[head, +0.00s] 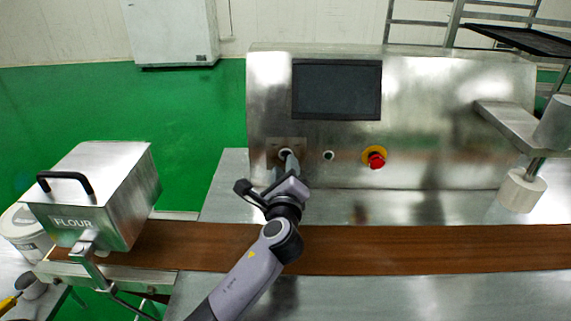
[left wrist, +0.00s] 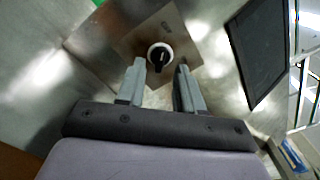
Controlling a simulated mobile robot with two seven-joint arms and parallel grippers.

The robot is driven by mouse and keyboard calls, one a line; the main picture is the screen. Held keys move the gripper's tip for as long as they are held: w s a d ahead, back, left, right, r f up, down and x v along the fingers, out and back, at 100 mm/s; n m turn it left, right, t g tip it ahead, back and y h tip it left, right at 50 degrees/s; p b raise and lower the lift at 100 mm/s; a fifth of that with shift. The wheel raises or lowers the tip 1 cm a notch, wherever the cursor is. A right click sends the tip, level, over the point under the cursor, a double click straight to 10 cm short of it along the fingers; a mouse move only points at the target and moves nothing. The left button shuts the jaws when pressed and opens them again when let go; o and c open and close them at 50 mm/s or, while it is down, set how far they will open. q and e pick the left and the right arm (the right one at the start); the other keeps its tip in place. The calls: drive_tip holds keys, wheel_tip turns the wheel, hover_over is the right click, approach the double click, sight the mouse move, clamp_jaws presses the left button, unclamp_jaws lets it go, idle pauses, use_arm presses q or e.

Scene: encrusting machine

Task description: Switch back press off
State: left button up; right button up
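A rotary switch (left wrist: 160,56) with a black handle and a pale ring sits on a square plate on the metal machine panel. In the head view the switch (head: 285,153) is partly hidden by my gripper. My left gripper (head: 289,161) reaches up to it over the brown belt. In the left wrist view the left gripper (left wrist: 160,82) is open, its two fingers apart on either side below the switch, with nothing between them. I cannot tell from these views whether the fingertips touch the plate. My right gripper is not in view.
A dark screen (head: 337,89) is above the switch. A small button (head: 328,155) and a red emergency stop (head: 375,159) are to its right. A flour box (head: 98,194) stands at left over the brown belt (head: 420,249). A metal arm with a pale cylinder (head: 521,190) is at right.

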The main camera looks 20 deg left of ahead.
use_arm(q)
drive_tip(key=v, duration=0.4)
drive_tip(key=shift+s+d, duration=0.1)
drive_tip(key=shift+s, duration=0.25)
